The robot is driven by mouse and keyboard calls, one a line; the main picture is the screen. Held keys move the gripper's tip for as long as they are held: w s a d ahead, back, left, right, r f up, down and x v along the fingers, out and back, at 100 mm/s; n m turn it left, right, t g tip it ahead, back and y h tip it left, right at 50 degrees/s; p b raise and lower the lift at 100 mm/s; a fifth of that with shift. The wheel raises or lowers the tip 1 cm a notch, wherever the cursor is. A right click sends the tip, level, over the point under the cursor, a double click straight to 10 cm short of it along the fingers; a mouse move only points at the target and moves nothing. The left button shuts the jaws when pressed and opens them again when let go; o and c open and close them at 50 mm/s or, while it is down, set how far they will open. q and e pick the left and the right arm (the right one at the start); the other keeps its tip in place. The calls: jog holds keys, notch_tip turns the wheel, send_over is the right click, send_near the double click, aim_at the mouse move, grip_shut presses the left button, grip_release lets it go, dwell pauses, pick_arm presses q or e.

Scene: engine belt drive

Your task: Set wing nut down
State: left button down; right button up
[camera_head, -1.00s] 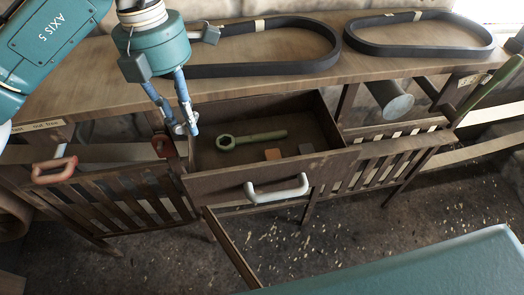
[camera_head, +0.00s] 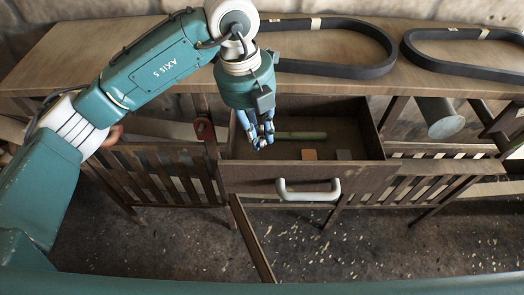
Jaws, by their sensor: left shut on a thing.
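My left gripper (camera_head: 261,142) points down over the left part of the open drawer (camera_head: 262,180). Its blue fingers are shut on the wing nut, which is too small and too covered by the fingertips to make out clearly. I cannot tell whether the nut touches the drawer floor. A green wrench (camera_head: 302,135) lies in the drawer just behind and right of the fingers, its ring end hidden by them. My right gripper is not in view.
An orange block (camera_head: 309,154) and a grey block (camera_head: 344,155) lie near the drawer's front. The drawer has a pale handle (camera_head: 308,190). Black belts (camera_head: 340,68) lie on the wooden bench top (camera_head: 105,65). A grey cylinder (camera_head: 440,118) sits under the bench, at right.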

aim_at(260, 156)
pick_arm(q)
notch_tip(260, 156, down, 8)
jog(key=shift+f+p, duration=0.25)
jog(key=shift+p, duration=0.45)
jog(key=shift+f, duration=0.1)
